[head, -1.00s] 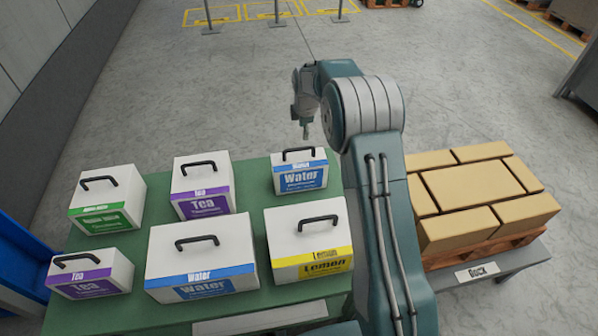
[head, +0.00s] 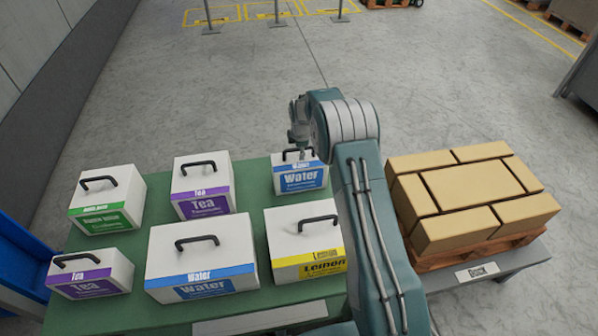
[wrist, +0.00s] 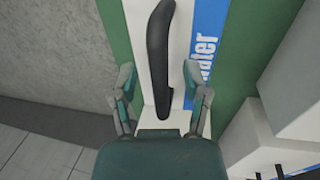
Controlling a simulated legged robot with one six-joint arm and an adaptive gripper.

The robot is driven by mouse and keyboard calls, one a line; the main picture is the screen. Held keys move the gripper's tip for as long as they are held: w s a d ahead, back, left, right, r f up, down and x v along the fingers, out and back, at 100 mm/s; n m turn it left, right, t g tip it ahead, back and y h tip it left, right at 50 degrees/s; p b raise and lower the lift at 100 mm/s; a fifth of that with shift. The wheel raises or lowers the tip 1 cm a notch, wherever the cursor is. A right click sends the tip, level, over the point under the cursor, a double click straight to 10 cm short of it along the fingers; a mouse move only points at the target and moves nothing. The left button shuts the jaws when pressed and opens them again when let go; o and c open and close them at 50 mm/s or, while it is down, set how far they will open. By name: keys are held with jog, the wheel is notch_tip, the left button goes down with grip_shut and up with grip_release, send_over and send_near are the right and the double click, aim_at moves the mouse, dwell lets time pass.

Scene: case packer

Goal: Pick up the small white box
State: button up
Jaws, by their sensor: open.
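Several white boxes with black handles stand on a green table (head: 153,243). The smaller white box with a blue Water label (head: 301,180) is at the back right of the table, partly hidden by my arm. My gripper (head: 302,153) is above this box in the head view, close to its handle. In the wrist view, the black handle (wrist: 158,65) runs out from between the open fingers of my gripper (wrist: 160,95), with the white box top and blue Water strip (wrist: 207,40) beneath. The fingers are apart on either side of the handle's near end, and contact cannot be told.
A Lemon box (head: 306,243) stands in front, a large Water box (head: 201,265) to its left, and a Tea box (head: 204,190) to the left of the small one. Tan cartons (head: 470,197) sit on a pallet at right. Grey floor lies behind the table.

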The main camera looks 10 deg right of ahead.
grip_shut()
jog(key=shift+r, duration=0.15)
